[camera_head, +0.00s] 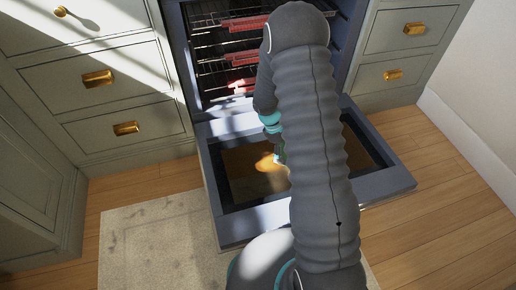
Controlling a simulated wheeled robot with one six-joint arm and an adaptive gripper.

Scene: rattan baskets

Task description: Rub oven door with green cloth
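The oven door (236,229) is folded down open, with a blue-grey frame around a dark brown glass pane. A bright yellowish patch (267,163) shows on the pane; I cannot tell whether it is a stain or light. My arm reaches over the door and covers its middle and right part. A small green sliver (281,153) shows at the arm's left edge, over the pane; I cannot tell whether it is the green cloth. My gripper is hidden behind my arm, below the teal wrist ring. I cannot see whether it touches the door.
The oven cavity stands open behind, with wire racks and red-edged parts (243,86). Grey-green drawers with brass handles (98,78) flank it on both sides. A pale rug (150,245) lies on the wooden floor at front left. Floor at right is clear.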

